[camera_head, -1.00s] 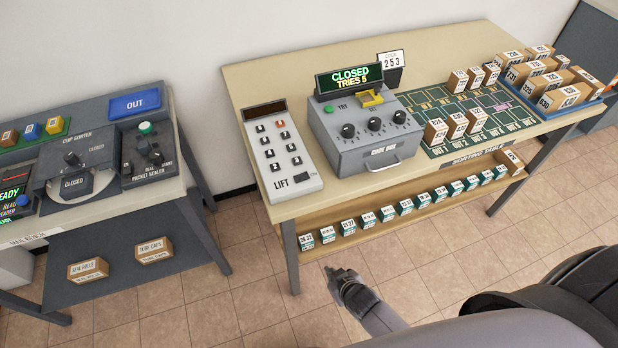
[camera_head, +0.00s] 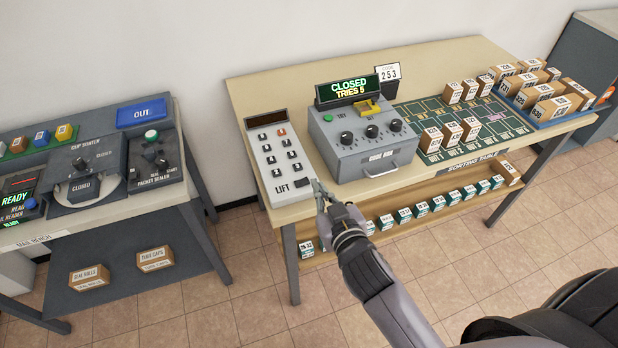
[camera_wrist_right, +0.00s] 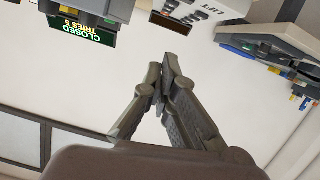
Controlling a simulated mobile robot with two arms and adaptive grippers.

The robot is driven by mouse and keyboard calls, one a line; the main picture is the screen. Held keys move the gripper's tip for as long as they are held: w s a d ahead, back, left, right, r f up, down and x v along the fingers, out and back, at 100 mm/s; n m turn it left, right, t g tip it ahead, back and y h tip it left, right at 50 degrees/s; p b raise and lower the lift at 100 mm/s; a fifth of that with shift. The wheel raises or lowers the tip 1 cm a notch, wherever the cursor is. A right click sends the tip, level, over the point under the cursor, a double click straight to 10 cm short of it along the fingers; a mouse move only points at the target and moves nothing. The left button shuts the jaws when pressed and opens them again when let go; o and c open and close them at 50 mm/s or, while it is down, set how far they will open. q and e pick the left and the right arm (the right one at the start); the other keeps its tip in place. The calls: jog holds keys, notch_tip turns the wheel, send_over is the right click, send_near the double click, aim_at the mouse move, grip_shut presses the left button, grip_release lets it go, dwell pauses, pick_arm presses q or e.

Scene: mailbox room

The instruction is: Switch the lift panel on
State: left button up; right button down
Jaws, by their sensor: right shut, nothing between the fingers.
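The lift panel (camera_head: 280,160) is a light grey slab marked LIFT on the left end of the sorting table. It has several dark buttons, one red button near its top right, a dark square near its lower right corner and a dark, blank display (camera_head: 266,119) at its far end. In the right wrist view part of the panel (camera_wrist_right: 205,11) shows at the top. My right gripper (camera_head: 319,186) is shut and empty, just right of the panel's near end. Its fingertips (camera_wrist_right: 168,60) meet in the wrist view. Whether it touches anything is unclear. My left gripper is out of view.
The grey code box (camera_head: 363,148) stands right of the panel; its screen reads CLOSED, TRIES 5. Several cartons stand on the green mat (camera_head: 435,118) and blue tray (camera_head: 556,120). Small boxes line the shelf below. The mail bench (camera_head: 100,226) is at left, across a floor gap.

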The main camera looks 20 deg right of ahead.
jog(key=p, duration=0.2)
send_over(310, 188)
jog(key=shift+s+a+f, duration=0.15)
jog(key=shift+a+f, duration=0.05)
jog(key=shift+f, duration=0.35)
jog(key=shift+s+a+f, duration=0.1)
jog(key=shift+a+f, duration=0.05)
jog(key=shift+f, duration=0.35)
jog(key=f, duration=0.3)
jog(key=shift+w+d+f, duration=0.15)
jog(key=shift+w+f, duration=0.05)
jog(key=shift+w, duration=0.15)
jog(key=shift+f, duration=0.5)
jog(key=shift+d+f, duration=0.1)
jog(key=shift+d+f+m+y, duration=0.15)
jog(key=shift+f+m+y, duration=0.15)
jog(key=shift+m, duration=0.1)
jog(key=shift+r, duration=0.1)
